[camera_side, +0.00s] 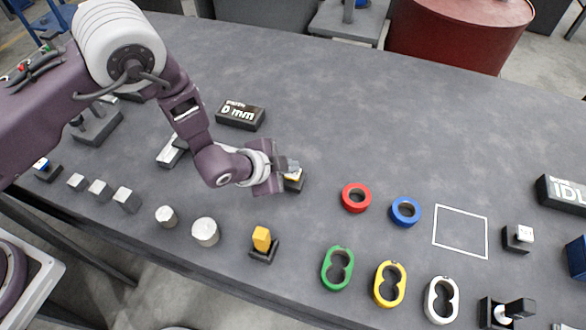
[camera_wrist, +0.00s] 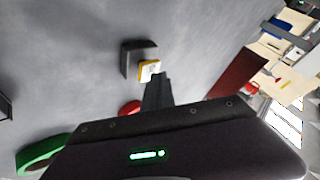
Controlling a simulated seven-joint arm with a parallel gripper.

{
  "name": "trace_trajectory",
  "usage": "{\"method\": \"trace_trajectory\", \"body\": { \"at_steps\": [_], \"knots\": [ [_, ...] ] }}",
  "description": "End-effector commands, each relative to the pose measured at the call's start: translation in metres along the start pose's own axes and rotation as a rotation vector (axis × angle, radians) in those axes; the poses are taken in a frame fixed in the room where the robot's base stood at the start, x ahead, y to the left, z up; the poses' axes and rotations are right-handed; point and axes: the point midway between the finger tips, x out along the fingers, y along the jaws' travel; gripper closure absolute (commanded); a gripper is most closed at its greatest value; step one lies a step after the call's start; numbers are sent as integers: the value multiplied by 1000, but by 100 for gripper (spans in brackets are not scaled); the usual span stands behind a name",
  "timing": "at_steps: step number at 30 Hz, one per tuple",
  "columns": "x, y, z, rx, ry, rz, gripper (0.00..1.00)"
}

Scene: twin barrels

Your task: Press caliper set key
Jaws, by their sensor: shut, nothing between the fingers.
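My gripper (camera_side: 287,165) is shut and empty, pointing down at a small key with a yellow edge and pale top (camera_side: 294,178) on a black base. In the wrist view the fingertips (camera_wrist: 157,80) are at the edge of this key (camera_wrist: 149,69); its black base (camera_wrist: 130,60) stands behind it. I cannot tell whether the fingers touch the key or hover just above it. The fingers partly hide it, and its label is not readable.
Red (camera_side: 356,198) and blue (camera_side: 405,212) rings lie to the right. The table behind the rings is clear.

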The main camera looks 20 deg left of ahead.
Motion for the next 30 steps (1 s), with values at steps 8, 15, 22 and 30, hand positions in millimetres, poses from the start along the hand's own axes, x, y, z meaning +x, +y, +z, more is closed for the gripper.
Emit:
{"method": "trace_trajectory", "body": {
  "at_steps": [8,15,22,30],
  "knots": [
    [-10,-7,-7,0,1,0,100],
    [-13,-9,-9,0,-1,1,100],
    [-19,-14,-14,0,0,0,100],
    [-38,-28,-28,-1,1,-1,100]
  ]
}}
